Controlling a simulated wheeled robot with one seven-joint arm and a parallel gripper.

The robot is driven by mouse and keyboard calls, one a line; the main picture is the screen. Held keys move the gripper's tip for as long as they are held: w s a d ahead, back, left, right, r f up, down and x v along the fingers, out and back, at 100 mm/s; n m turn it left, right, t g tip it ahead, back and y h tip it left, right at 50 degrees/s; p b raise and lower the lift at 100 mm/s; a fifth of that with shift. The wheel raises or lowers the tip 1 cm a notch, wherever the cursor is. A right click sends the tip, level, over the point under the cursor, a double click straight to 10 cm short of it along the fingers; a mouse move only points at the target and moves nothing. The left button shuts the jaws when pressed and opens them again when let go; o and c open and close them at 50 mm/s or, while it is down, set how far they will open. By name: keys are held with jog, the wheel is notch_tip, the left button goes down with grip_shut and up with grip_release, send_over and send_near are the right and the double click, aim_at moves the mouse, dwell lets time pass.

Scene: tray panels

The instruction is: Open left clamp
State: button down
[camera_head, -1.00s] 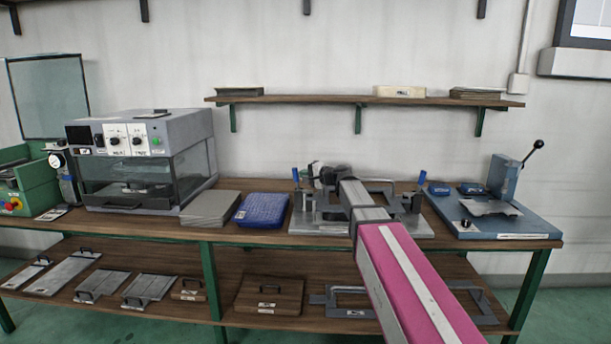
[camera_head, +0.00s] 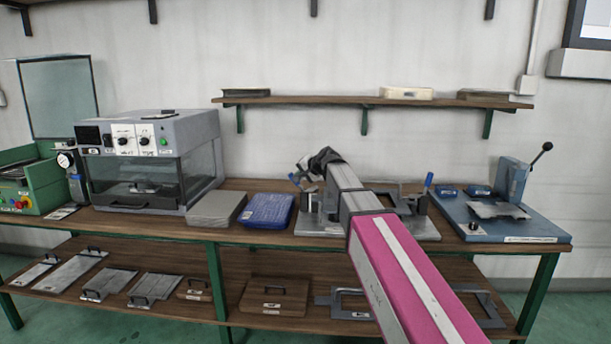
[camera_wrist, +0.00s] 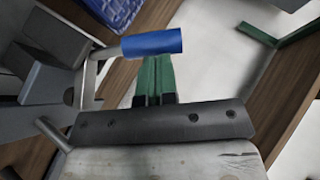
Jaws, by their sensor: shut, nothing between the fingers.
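The left clamp's blue handle (camera_head: 294,179) shows at the left end of the metal fixture (camera_head: 318,229), tilted to the left, just left of my gripper (camera_head: 318,162). In the wrist view the blue handle (camera_wrist: 152,42) lies across the picture on a metal lever, by the tips of my gripper's green fingers (camera_wrist: 155,66). The fingers are together and hold nothing. Whether they touch the handle I cannot tell. My arm hides the middle of the fixture. The right clamp's blue handle (camera_head: 428,180) stands nearly upright.
A blue stack (camera_head: 266,211) and a grey stack (camera_head: 216,208) lie left of the fixture. A grey oven-like box (camera_head: 150,160) stands farther left, and a blue press (camera_head: 512,185) at right. A shelf (camera_head: 345,100) is on the wall above.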

aim_at(291, 176)
jog(key=a+h, duration=0.1)
jog(key=a+n+h, duration=0.1)
jog(key=shift+w+a+f+h, duration=0.1)
jog(key=shift+a+f+h, duration=0.05)
jog(key=shift+f+h, duration=0.15)
jog(key=shift+a+f+n+g+h, duration=0.3)
jog(key=shift+a+f+n+h, duration=0.2)
jog(key=shift+a+h, duration=0.45)
jog(key=shift+a+f+n+h, duration=0.3)
jog(key=shift+f+h, duration=0.25)
jog(key=shift+h, duration=0.4)
jog(key=shift+a+f, duration=0.15)
jog(key=shift+f, duration=0.15)
jog(key=shift+f, duration=0.15)
